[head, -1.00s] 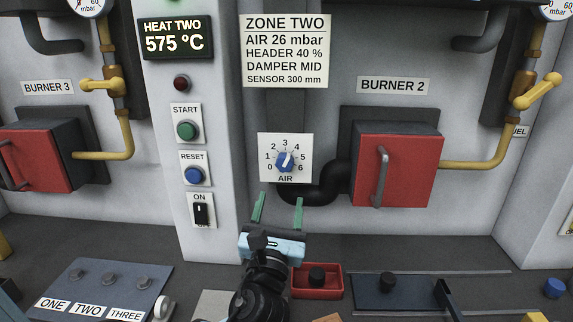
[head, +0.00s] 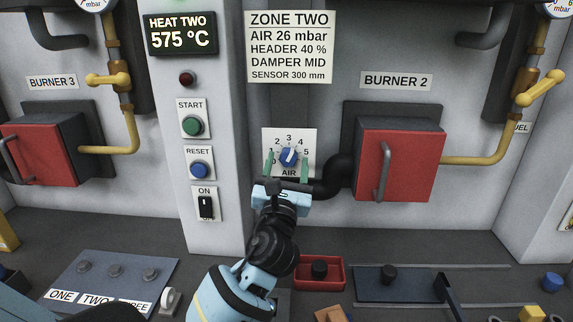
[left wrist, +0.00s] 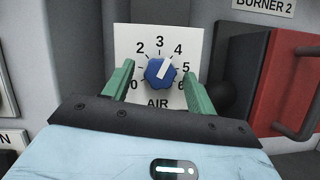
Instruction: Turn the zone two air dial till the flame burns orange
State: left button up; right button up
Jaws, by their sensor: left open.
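The zone two air dial is a blue knob (head: 288,157) on a white plate numbered 0 to 6, below the ZONE TWO sign. It also shows in the left wrist view (left wrist: 160,71), its white pointer between 3 and 4. My left gripper (head: 287,166) is open in front of the plate. In the left wrist view its green fingers (left wrist: 158,80) stand on either side of the knob, with gaps visible. I cannot tell how far the tips are from the plate. The burner 2 door (head: 401,160) is red and shut; no flame shows. My right gripper is not in view.
A dark pipe (head: 336,178) runs from below the dial to burner 2. A pillar to the left carries START (head: 193,125), RESET (head: 199,169) and an ON switch (head: 206,206). The HEAT TWO display (head: 180,34) reads 575 °C. A red tray (head: 320,284) lies below.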

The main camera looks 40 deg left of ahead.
pick_arm(q)
jog(key=shift+w, duration=0.1)
jog(key=c, duration=1)
jog(key=shift+n, duration=0.3)
jog(key=n+y, duration=0.1)
jog(key=n, duration=0.1)
jog(key=n+g+y, duration=0.1)
jog(key=n, duration=0.2)
jog(key=shift+w+d+n+g+y, duration=0.1)
jog(key=shift+n+g+y, duration=0.9)
jog(key=shift+n, duration=1.4)
jog(key=o, duration=1)
